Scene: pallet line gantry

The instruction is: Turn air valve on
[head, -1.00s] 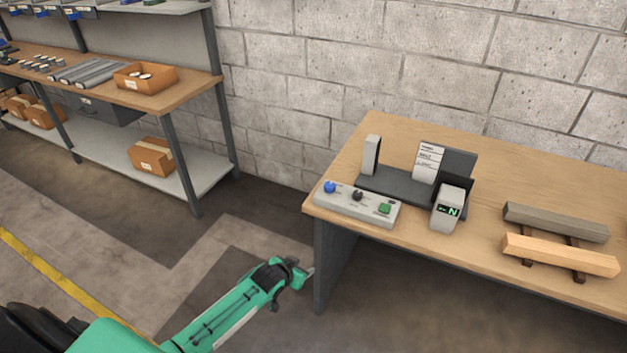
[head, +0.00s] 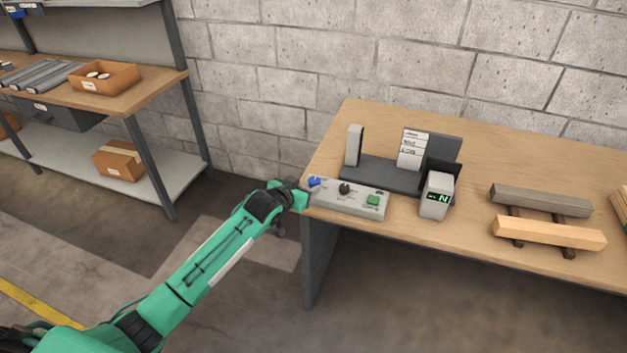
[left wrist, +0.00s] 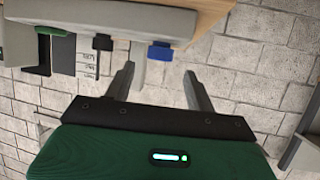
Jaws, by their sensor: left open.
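A light grey control box (head: 346,200) lies at the left front of the wooden bench. On its top are a blue knob (head: 314,181) at the left end, a black knob (head: 344,188) and a green button (head: 373,200). My left gripper (head: 302,192) is at the box's left end, close beside the blue knob. In the left wrist view, the open fingers (left wrist: 159,70) point toward the blue knob (left wrist: 160,52), which lies between and just beyond their tips. Contact cannot be told. No valve label is readable. My right gripper is not in view.
A dark fixture (head: 378,175) with a paper tag stands behind the box. A grey device with a green display (head: 437,196) is right of it. Wooden bars (head: 550,233) lie farther right. A shelving bench (head: 148,93) stands left, with floor between.

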